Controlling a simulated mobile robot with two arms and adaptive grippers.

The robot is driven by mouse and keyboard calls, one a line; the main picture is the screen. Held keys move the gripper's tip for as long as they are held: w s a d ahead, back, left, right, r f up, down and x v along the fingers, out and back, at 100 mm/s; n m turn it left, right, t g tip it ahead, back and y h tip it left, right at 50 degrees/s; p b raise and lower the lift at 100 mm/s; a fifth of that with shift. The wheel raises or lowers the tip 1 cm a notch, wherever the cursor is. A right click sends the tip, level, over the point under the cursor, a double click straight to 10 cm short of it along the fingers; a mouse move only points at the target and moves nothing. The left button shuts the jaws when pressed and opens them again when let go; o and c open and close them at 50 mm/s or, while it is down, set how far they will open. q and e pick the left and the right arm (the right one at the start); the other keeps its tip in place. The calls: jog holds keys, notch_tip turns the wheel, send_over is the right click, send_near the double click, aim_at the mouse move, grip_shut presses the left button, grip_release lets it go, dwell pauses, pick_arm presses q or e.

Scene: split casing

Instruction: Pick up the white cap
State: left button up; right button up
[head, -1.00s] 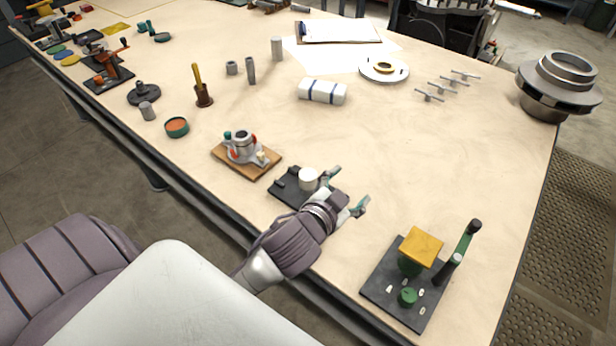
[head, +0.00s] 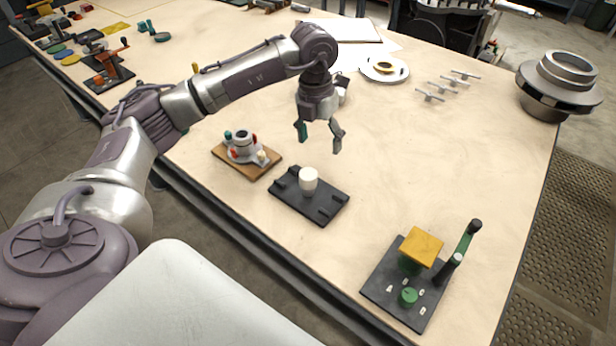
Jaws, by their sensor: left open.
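The white cap (head: 308,178) stands upright on a black fixture plate (head: 325,210) near the table's front edge. My right gripper is not in view.
A wooden board (head: 262,168) with a small metal casing (head: 242,146) lies left of the black plate. A green and yellow fixture (head: 421,247) stands at the front right.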

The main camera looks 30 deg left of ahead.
pick_arm(q)
jog(key=a+y, duration=0.1)
jog(key=a, duration=0.1)
jog(key=p, duration=0.2)
send_over(309, 174)
jog(key=shift+n, duration=0.3)
jog(key=f, duration=0.6)
jog(key=shift+w+a+f, duration=0.1)
jog(key=shift+w+f, duration=0.15)
jog(key=shift+f, duration=0.65)
jog(key=shift+s+f, duration=0.1)
jog(key=shift+f, duration=0.2)
notch_tip(309, 174, down, 4)
jog(key=shift+s+r+p, duration=0.1)
jog(key=shift+r+p, duration=0.05)
jog(key=shift+p, duration=0.65)
jog(key=shift+f, duration=0.5)
jog(key=c, duration=0.9)
